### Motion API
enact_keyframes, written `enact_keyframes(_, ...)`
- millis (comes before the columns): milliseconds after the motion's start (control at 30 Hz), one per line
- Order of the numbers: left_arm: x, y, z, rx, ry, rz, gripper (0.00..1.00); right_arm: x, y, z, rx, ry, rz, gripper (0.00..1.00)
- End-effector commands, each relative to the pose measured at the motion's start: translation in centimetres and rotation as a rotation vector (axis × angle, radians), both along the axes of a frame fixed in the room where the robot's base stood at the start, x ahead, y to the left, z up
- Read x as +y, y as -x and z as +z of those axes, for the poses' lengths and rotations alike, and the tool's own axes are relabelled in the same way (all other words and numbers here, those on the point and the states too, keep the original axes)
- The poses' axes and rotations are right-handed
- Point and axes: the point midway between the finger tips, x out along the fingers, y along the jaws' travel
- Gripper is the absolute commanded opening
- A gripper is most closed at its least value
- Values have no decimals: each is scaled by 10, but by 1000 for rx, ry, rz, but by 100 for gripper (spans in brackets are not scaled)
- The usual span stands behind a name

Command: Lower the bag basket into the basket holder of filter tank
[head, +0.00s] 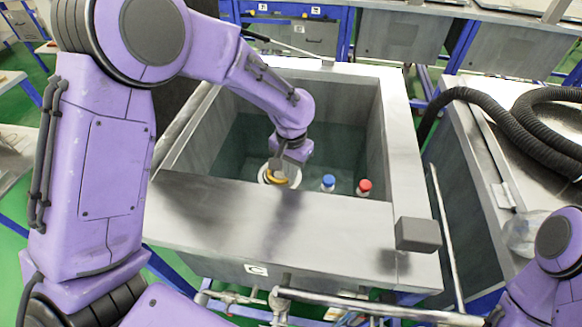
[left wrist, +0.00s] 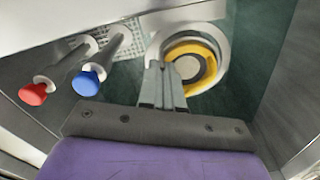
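The open grey filter tank (head: 402,150) stands in the middle of the head view. Inside it, a round piece with a yellow ring (left wrist: 212,52) and a grey centre, which I take as the bag basket, sits within a white ring (left wrist: 221,76), apparently the basket holder. In the head view the basket (head: 279,180) is partly hidden by the tank's front edge and my gripper. My left gripper (head: 284,158) reaches down into the tank. In the left wrist view its fingers (left wrist: 164,78) are close together at the basket's rim and look shut on it. My right gripper is out of view.
A blue-capped rod (head: 328,182) and a red-capped rod (head: 364,186) stand inside the tank, right of the basket. A grey box (head: 418,234) sits at the tank's front right corner. A black corrugated hose (head: 500,118) lies on the bench at right.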

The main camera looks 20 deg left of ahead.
Motion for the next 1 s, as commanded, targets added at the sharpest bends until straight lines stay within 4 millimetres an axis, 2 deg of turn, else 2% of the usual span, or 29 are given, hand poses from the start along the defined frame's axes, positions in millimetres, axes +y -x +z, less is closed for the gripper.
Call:
enact_keyframes(333,0,-1,-6,-2,-1,0,0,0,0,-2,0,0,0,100)
enact_keyframes(400,0,-1,-6,-2,-1,0,27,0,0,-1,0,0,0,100)
enact_keyframes(433,0,-1,-6,-2,-1,0,34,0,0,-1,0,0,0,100)
enact_keyframes(733,0,0,-5,0,0,0,34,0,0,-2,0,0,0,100)
enact_keyframes(867,0,-1,13,-5,1,0,34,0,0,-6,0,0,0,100)
enact_keyframes(1000,0,-1,47,-8,1,1,34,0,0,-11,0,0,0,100)
